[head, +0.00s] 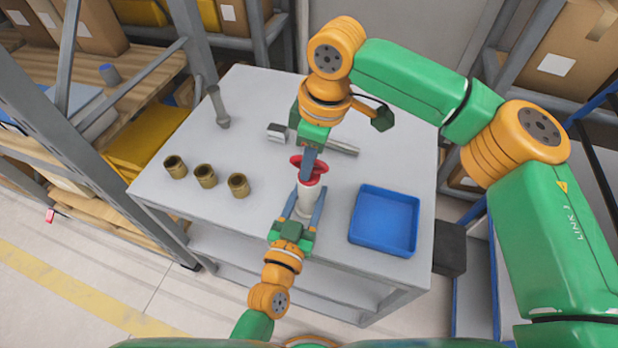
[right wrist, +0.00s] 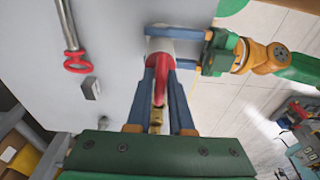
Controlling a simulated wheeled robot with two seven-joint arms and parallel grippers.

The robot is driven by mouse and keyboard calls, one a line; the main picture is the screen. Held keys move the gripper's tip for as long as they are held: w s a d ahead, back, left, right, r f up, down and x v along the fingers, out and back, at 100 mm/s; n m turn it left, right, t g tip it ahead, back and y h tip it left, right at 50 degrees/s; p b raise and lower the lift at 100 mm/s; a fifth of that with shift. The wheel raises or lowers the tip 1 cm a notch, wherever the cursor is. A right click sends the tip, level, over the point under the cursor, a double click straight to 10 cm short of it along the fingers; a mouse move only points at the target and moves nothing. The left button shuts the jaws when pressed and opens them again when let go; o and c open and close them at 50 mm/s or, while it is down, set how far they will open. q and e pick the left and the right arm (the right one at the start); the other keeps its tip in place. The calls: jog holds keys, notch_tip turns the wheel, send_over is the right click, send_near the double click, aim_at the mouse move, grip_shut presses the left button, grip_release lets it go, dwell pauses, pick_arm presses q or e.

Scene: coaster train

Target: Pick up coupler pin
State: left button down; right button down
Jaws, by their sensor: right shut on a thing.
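A red ring-shaped handle (head: 321,166) tops a pale cylinder (head: 305,199) above the table's near side. My right gripper (head: 308,170) is shut on the red part from above. In the right wrist view its fingers close on the red handle (right wrist: 161,78), with a brass-coloured bit between them. My left gripper (head: 303,207) has its fingers on either side of the pale cylinder; I cannot tell if they press on it. A grey pin (head: 343,147) lies behind my right gripper, its red ring end (right wrist: 78,61) showing in the right wrist view.
The light grey table (head: 265,90) carries several brass cups (head: 205,176) at left, a grey rod-like piece (head: 218,107), a small grey block (head: 277,132) and a blue tray (head: 385,222) at right. Shelves (head: 145,80) stand at left. The tray looks empty.

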dwell(0.3)
notch_tip(320, 180, up, 12)
pick_arm(q)
jog(key=shift+c, duration=1.2)
grip_release()
pick_arm(e)
jog(key=s+a, duration=0.2)
jog(key=s, duration=0.6)
jog(key=s+a, duration=0.3)
jog(key=s, duration=0.6)
jog(key=shift+a, duration=0.3)
